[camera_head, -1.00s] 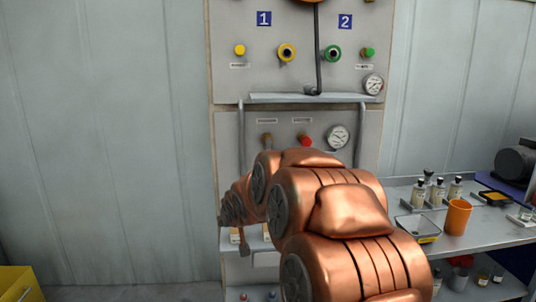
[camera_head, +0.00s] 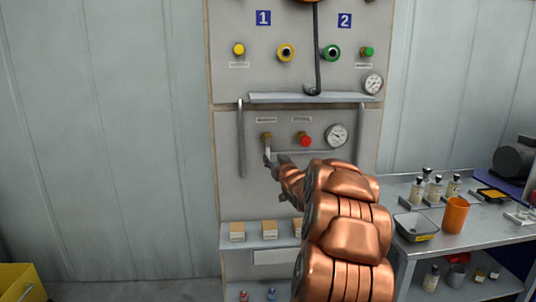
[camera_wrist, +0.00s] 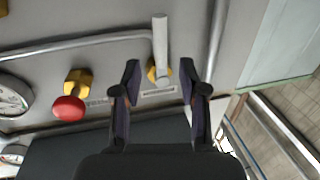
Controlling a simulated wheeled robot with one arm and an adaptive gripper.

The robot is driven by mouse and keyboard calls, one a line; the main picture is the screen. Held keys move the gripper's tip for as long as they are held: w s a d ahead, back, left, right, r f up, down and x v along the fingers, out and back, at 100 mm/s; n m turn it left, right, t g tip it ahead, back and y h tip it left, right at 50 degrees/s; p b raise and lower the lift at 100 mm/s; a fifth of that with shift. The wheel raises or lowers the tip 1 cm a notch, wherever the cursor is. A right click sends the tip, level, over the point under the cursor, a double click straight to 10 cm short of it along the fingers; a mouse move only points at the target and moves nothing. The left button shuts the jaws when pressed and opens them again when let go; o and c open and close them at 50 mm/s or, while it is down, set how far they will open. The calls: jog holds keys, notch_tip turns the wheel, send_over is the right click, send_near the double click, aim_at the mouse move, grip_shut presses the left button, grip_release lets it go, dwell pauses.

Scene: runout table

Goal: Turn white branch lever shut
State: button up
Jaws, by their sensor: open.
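The white branch lever (camera_head: 267,151) hangs straight down from its brass valve body (camera_head: 266,136) on the lower panel. In the wrist view, which is upside down, the white lever (camera_wrist: 160,45) points up from the yellow body (camera_wrist: 157,74). My gripper (camera_head: 273,163) is at the lever's lower part in the head view. In the wrist view my gripper (camera_wrist: 158,68) is open, with one dark finger on each side of the lever and valve body and visible gaps. Contact with the lever cannot be made out.
A red knob (camera_head: 305,140) and a pressure gauge (camera_head: 337,135) sit to the right of the lever. A grey vertical pipe (camera_head: 241,145) runs to its left. A ledge (camera_head: 315,98) juts out above. Small boxes stand on a shelf (camera_head: 262,243) below. A steel bench (camera_head: 480,232) is at the right.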

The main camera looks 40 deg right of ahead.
aim_at(269, 154)
jog(key=shift+p+x, duration=1.2)
jog(key=shift+x, duration=2.1)
grip_shut()
